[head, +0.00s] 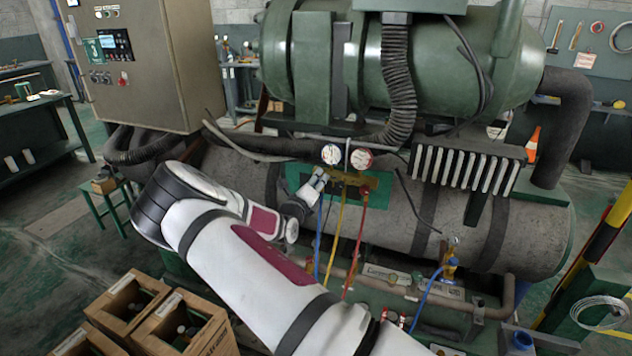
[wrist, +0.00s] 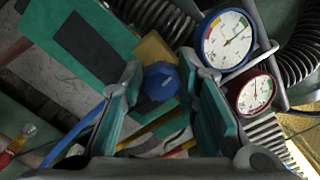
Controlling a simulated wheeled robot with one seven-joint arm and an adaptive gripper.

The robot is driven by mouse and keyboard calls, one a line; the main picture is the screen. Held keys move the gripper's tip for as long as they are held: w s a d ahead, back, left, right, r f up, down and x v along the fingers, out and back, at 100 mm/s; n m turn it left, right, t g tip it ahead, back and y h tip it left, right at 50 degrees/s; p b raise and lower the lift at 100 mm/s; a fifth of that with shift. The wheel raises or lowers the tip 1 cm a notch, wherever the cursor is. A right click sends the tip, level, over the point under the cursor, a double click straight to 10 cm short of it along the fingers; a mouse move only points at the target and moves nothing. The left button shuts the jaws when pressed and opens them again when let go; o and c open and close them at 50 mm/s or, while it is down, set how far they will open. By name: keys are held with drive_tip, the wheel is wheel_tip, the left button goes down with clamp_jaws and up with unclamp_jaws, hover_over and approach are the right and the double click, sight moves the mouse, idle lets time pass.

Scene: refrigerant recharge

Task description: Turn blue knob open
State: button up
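The blue knob (wrist: 161,80) shows in the wrist view, ahead of and between the fingertips of my gripper (wrist: 168,88). The two teal-padded fingers are apart, one on each side of it in the picture, with visible gaps. I cannot tell whether the tips have reached the knob's depth. The knob sits by the brass manifold (head: 352,180) below two gauges, a blue-rimmed one (wrist: 227,39) and a red-rimmed one (wrist: 254,93). In the head view my gripper (head: 320,178) is at the manifold's left end and hides the knob.
Blue (head: 319,235), yellow (head: 337,235) and red (head: 360,230) hoses hang below the manifold. A large grey tank (head: 400,205) lies behind it. A ribbed block (head: 465,168) is to the right. Cardboard boxes (head: 185,325) stand at the lower left.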

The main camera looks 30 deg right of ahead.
drive_tip(key=shift+o, duration=0.8)
drive_tip(key=shift+a, duration=0.15)
drive_tip(key=v, duration=1.1)
drive_tip(key=shift+s+a, duration=0.25)
drive_tip(key=shift+s, duration=0.1)
